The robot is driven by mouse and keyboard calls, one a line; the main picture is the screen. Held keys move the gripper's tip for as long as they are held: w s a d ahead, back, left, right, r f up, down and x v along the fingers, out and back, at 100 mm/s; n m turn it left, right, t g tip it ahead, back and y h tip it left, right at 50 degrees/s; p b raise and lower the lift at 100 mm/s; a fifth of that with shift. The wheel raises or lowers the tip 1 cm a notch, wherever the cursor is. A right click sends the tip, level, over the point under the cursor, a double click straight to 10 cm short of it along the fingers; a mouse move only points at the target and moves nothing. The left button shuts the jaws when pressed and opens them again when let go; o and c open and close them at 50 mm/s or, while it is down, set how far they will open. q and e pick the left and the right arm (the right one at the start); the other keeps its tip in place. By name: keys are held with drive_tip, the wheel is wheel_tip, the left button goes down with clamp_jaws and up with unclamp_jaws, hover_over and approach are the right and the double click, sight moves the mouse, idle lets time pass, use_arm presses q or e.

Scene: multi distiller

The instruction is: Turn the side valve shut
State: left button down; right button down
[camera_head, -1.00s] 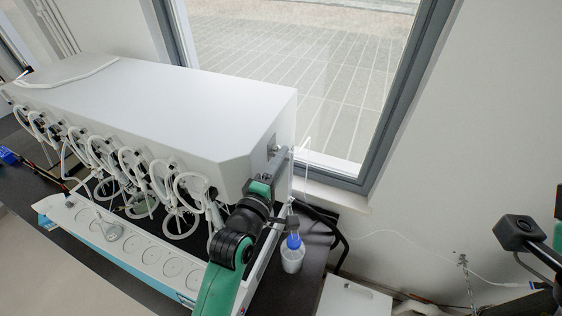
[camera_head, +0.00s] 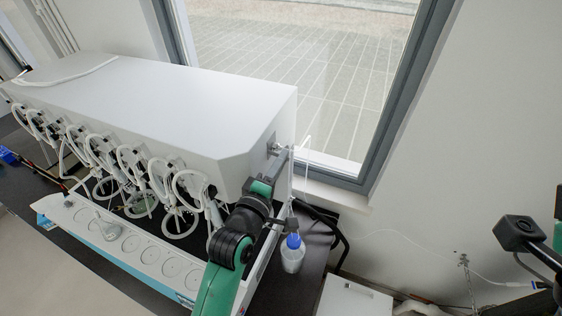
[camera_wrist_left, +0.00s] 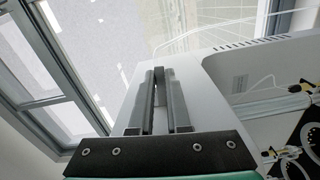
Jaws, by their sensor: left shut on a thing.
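The white multi distiller (camera_head: 175,95) stands on the dark bench. Its side valve is on the right end panel, where my left gripper (camera_head: 278,151) reaches up to it. The valve is small and mostly hidden by the fingers, so I cannot tell how far it is turned. In the left wrist view, the two grey fingers (camera_wrist_left: 160,88) point at the white side of the distiller and are shut on a thin grey piece between their tips, the valve. Of my right arm only a small part shows at the right edge; its fingers are out of view.
A blue-capped bottle (camera_head: 292,254) stands right of my left wrist. Several white rings and glassware hang along the distiller's front above a white tray (camera_head: 150,256). A black cable (camera_head: 335,232) runs behind the bottle. The window (camera_head: 385,110) is behind.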

use_arm(q)
drive_tip(key=shift+w+a+f+m+b, duration=0.1)
drive_tip(key=shift+f+m+b, duration=0.15)
drive_tip(key=shift+m+b, duration=0.45)
drive_tip(key=shift+s+a+f+m+b, duration=0.1)
drive_tip(key=shift+f+m+b, duration=0.25)
drive_tip(key=shift+m, duration=0.75)
drive_tip(key=shift+w+a+f+m+b, duration=0.1)
drive_tip(key=shift+f+m+b, duration=0.1)
drive_tip(key=shift+m+b, duration=0.5)
drive_tip(key=shift+m, duration=0.3)
drive_tip(key=c, duration=0.9)
unclamp_jaws()
drive_tip(key=v, duration=1.1)
drive_tip(key=shift+s+a, duration=0.15)
drive_tip(key=shift+s, duration=0.15)
